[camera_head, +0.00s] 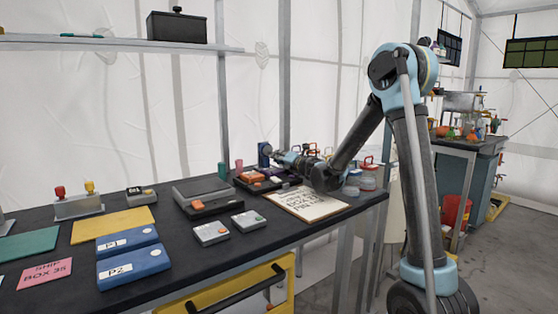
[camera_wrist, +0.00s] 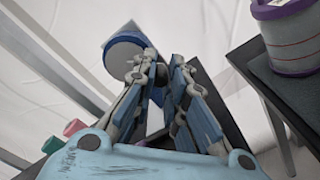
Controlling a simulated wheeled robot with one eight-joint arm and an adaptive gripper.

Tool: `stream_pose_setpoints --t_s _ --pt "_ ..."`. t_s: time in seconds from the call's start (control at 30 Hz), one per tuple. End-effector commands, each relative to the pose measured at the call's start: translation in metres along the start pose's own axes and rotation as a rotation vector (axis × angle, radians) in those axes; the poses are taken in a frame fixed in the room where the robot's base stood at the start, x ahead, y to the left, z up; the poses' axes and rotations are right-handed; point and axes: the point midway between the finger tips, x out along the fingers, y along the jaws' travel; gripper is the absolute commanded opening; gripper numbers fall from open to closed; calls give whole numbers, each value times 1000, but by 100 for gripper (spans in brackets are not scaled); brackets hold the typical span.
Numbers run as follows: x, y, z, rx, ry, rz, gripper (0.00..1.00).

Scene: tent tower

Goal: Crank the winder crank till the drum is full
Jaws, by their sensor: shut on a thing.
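The winder (camera_head: 264,151) is a small blue upright piece at the far edge of the dark bench in the head view. In the wrist view its round blue drum (camera_wrist: 124,57) with a pale face shows just beyond my fingers. My gripper (camera_head: 274,156) reaches it from the right, low over the bench. In the wrist view my gripper (camera_wrist: 161,66) has its fingers close together at the winder, shut on the crank. The crank itself is mostly hidden between the fingers. I cannot tell how full the drum is.
A clipboard (camera_head: 306,205) lies under my arm. Black trays with orange pieces (camera_head: 249,177) sit near the winder. A green cup (camera_head: 222,171) and a pink cup (camera_head: 239,165) stand to its left. Blue boxes (camera_head: 133,265) lie at the front left.

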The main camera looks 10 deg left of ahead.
Motion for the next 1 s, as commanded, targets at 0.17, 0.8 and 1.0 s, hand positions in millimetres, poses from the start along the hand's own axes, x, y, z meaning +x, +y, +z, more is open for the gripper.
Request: stream_pose_setpoints --t_s 0.17,0.8,1.0 --pt "-1 -3 2 3 -6 -5 0" --pt "-1 -1 1 2 -2 -2 35" --pt "-18 -1 1 2 -2 -2 35"
